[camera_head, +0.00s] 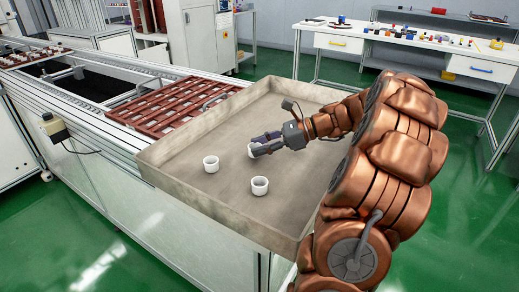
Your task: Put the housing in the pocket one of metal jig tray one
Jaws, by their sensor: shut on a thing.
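White round housings stand in a shallow beige bin. One housing (211,164) is at the left and another housing (260,186) is nearer the front; both stand upright and apart. My gripper (256,148) is low over the bin, shut on a third white housing (250,150), which is partly hidden by the fingers. I cannot tell whether that housing touches the bin floor. A reddish-brown jig tray (172,112) with rows of pockets lies on the conveyor left of the bin. Its pocket numbers cannot be read.
The bin's raised wall (225,208) runs between the housings and the conveyor. A conveyor (75,75) stretches to the back left, with another loaded tray (35,52) at its far end. A white workbench (400,42) with small parts stands at the back right.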

